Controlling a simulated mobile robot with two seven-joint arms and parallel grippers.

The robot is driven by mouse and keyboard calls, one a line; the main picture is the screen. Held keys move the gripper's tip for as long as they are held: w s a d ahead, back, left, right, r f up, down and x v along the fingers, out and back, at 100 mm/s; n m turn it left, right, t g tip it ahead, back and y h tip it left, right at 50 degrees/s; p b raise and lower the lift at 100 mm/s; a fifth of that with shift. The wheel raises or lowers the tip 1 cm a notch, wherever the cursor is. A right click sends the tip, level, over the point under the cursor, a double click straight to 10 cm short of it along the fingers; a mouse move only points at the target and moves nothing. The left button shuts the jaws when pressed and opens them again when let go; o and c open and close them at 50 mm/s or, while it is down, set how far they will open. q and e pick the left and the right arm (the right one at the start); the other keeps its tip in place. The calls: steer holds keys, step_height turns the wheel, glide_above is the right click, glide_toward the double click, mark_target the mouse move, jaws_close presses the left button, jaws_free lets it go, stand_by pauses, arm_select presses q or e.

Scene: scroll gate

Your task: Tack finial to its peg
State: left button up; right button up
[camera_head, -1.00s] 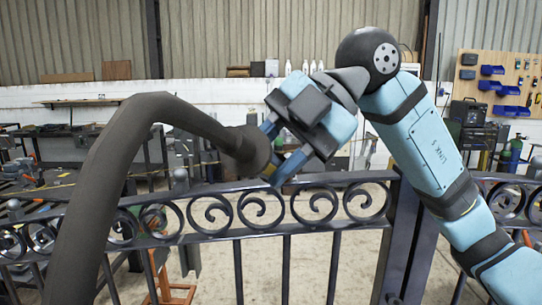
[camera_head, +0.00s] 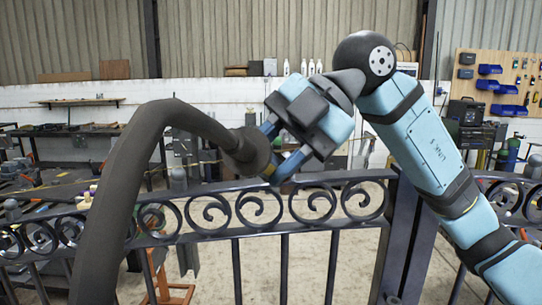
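A thick dark hose (camera_head: 112,185) arches up from the lower left and ends in a flared hood (camera_head: 246,152) near the centre. My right gripper (camera_head: 274,152) comes from the right, with its blue fingers on the upper and lower sides of the hood's rim; it looks shut on the hood, above the gate's top rail. I cannot tell which is the task's finial, and no peg is clearly visible. My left gripper is not in view.
The dark metal gate (camera_head: 262,233) with scrollwork spans the front, with a thick post (camera_head: 403,240) right of centre. An orange stand (camera_head: 170,290) is behind it. Cluttered workbenches are at the left; a tool pegboard (camera_head: 505,85) hangs at the right.

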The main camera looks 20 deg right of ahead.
mark_target(250, 141)
steer(key=shift+r, duration=0.1)
steer(key=shift+s+a+r+p, duration=0.25)
steer(key=shift+s+r, duration=0.05)
steer(key=shift+s, duration=0.25)
steer(key=shift+s+a+r+p, duration=0.2)
steer(key=shift+s+a+r, duration=0.15)
steer(key=shift+s, duration=0.25)
steer(key=shift+s+a+r+p, duration=0.2)
steer(key=shift+s+r+p, duration=0.1)
steer(key=shift+s, duration=0.25)
steer(key=shift+s+a+r+p, duration=0.2)
steer(key=shift+s+a+r, duration=0.2)
steer(key=shift+s, duration=0.4)
steer(key=shift+s+a+r+p, duration=0.2)
steer(key=shift+s+a+r, duration=0.2)
steer(key=shift+s, duration=0.4)
steer(key=shift+s+a+r+p, duration=0.2)
steer(key=shift+s+a+r, duration=0.2)
steer(key=shift+s, duration=0.4)
